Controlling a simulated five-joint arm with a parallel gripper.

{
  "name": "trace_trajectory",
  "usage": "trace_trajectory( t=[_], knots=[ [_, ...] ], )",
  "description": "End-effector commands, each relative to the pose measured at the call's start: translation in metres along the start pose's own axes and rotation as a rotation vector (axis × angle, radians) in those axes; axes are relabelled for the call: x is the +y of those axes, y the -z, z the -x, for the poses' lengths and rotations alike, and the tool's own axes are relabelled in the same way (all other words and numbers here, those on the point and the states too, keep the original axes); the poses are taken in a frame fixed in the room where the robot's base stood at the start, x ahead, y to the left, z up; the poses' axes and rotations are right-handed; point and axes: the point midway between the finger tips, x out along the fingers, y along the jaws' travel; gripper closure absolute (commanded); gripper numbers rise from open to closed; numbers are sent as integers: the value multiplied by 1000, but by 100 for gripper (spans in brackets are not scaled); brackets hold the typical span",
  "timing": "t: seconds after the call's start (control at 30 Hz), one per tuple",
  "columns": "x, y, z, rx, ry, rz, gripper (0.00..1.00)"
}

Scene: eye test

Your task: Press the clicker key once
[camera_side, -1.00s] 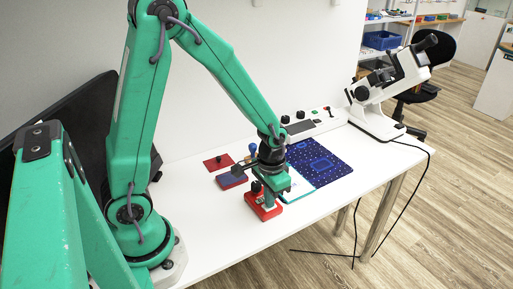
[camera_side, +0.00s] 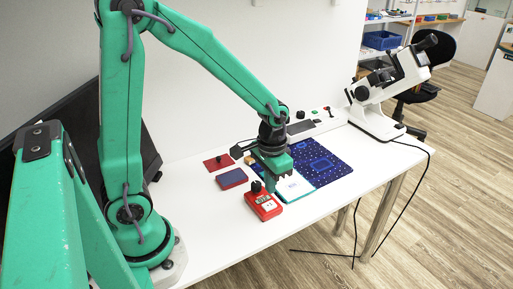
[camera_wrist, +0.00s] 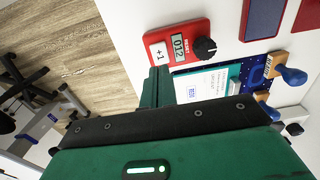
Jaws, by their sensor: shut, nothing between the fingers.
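The clicker (camera_side: 264,206) is a small red box on the white table. It also shows in the wrist view (camera_wrist: 188,31), with a black knob, a small display that seems to read 012, and a white key marked +1 (camera_wrist: 159,51). My gripper (camera_side: 271,188) is shut and empty. In the side view it hangs above the table just behind the clicker, apart from the key. In the wrist view the green fingers (camera_wrist: 157,76) end just below the +1 key, and nothing covers the key.
A blue-topped red pad (camera_side: 232,179) and a dark red plate (camera_side: 218,162) lie left of the clicker. A teal-edged white card (camera_side: 296,186) and a blue patterned mat (camera_side: 322,163) lie to the right.

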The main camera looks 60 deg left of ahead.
Motion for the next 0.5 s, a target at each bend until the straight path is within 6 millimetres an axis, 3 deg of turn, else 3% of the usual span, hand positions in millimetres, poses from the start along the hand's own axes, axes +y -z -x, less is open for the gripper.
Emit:
trace_trajectory(
  t=[0.5],
  knots=[
    [0, 0, 26, 1, 0, 0, 100]
  ],
)
